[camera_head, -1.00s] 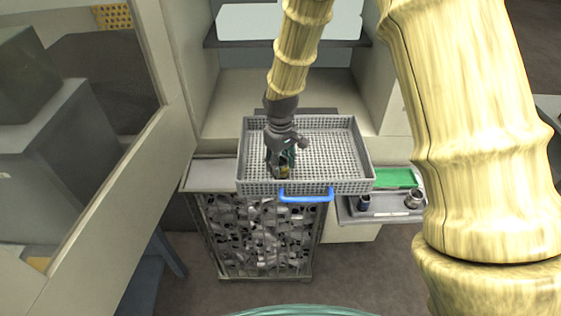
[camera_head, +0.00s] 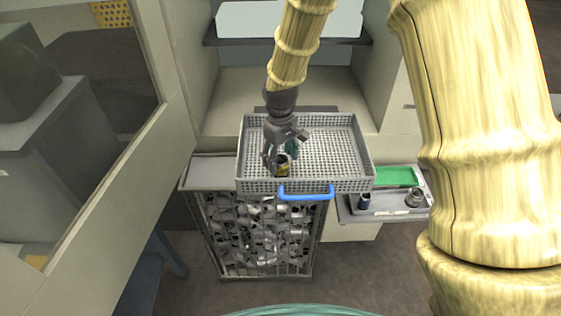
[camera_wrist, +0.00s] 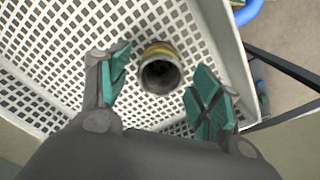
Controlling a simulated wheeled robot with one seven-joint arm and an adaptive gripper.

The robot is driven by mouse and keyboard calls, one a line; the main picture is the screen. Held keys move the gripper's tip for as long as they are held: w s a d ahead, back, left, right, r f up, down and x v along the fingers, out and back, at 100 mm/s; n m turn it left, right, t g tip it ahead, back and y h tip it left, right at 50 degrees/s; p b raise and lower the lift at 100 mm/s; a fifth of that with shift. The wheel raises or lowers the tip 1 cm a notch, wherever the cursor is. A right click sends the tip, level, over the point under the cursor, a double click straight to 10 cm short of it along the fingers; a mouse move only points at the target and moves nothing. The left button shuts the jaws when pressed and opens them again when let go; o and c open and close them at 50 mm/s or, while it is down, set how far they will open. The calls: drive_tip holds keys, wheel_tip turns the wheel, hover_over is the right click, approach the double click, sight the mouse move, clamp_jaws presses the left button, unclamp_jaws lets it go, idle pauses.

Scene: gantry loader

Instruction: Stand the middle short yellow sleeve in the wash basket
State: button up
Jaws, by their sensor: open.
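The short yellow sleeve (camera_head: 283,166) stands upright in the wash basket (camera_head: 352,187), near its front left part. In the wrist view the sleeve (camera_wrist: 160,68) shows its dark open end and a yellow band, standing on the basket's perforated floor (camera_wrist: 50,45). My gripper (camera_head: 281,164) is open above and around the sleeve. In the wrist view its teal-padded fingers (camera_wrist: 160,92) are spread on either side of the sleeve, with gaps on both sides and no visible contact.
The basket has a blue handle (camera_head: 305,192) at its front and sits on a stand above a cage of metal parts (camera_head: 262,235). To the right, a grey tray (camera_head: 388,208) holds a dark sleeve (camera_head: 364,200) and a metallic ring-like part (camera_head: 414,197), beside a green tray (camera_head: 396,177).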

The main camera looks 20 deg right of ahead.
sight(281, 159)
wheel_tip(281, 159, up, 10)
drive_tip(key=b, duration=0.4)
drive_tip(key=shift+r, duration=0.2)
idle(0.4)
